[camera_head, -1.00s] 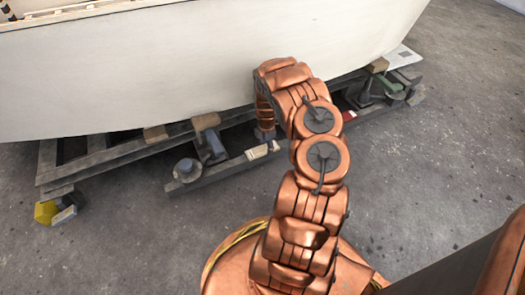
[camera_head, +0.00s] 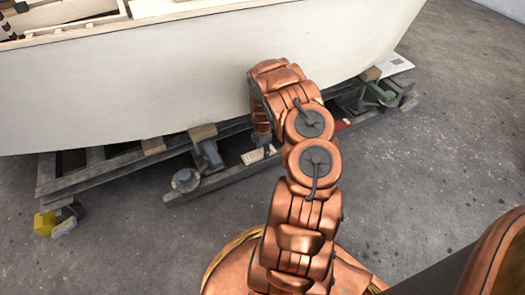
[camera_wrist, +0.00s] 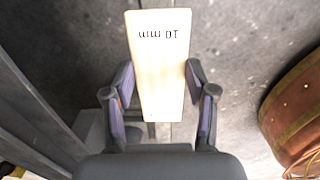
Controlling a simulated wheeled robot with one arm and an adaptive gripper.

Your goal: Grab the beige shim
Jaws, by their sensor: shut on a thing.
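The beige shim (camera_wrist: 160,60) is a pale flat strip printed "10 mm", which reads upside down in the wrist view. My gripper (camera_wrist: 160,92) is shut on the beige shim, with a dark finger on each side of it. The shim sticks out beyond the fingertips. In the head view my gripper (camera_head: 262,140) is low beside the hull, and a small pale piece (camera_head: 252,157) shows at its tip, over the grey beam. I cannot tell whether the shim touches the beam.
The large pale hull (camera_head: 180,80) stands right behind my gripper. It rests on a grey cradle (camera_head: 110,175) with wooden blocks (camera_head: 203,132) and clamps. A yellow object (camera_head: 44,222) lies at the cradle's left end. The concrete floor (camera_head: 420,190) on the right is clear.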

